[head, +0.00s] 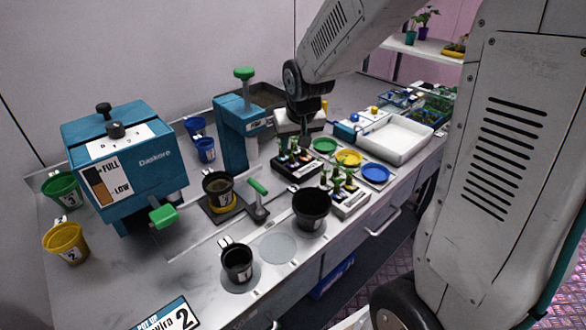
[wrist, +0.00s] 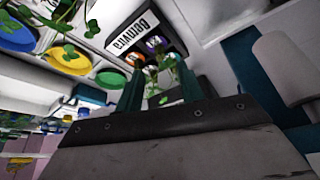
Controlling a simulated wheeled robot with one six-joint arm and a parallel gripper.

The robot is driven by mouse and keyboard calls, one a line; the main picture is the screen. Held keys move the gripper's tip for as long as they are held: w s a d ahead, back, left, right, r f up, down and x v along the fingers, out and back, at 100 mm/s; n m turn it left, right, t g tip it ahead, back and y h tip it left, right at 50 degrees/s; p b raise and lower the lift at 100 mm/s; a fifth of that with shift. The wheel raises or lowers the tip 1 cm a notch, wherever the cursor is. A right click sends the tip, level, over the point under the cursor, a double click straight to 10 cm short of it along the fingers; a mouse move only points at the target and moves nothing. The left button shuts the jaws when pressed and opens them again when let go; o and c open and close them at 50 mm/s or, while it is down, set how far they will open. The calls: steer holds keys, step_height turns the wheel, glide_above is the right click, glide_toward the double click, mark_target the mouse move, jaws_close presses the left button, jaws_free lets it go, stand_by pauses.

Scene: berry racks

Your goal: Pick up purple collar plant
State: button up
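A purple collar (wrist: 154,41) shows in the wrist view, in a dark tray beyond my fingertips, beside orange collars (wrist: 138,60). Leafy green stems rise near it; I cannot tell which belong to it. In the head view my gripper (head: 305,135) is over the back of the black tray, pointing down.
A white plant tray (head: 352,207) stands in front of the black tray. Green (head: 325,146), yellow (head: 349,158) and blue (head: 376,173) discs lie to the right. A teal press (head: 235,135) stands close on the left; a black pot (head: 311,208) is at the front.

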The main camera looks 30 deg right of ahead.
mark_target(292, 155)
steer(key=x, duration=0.5)
steer(key=shift+s+f, duration=0.1)
jaws_close()
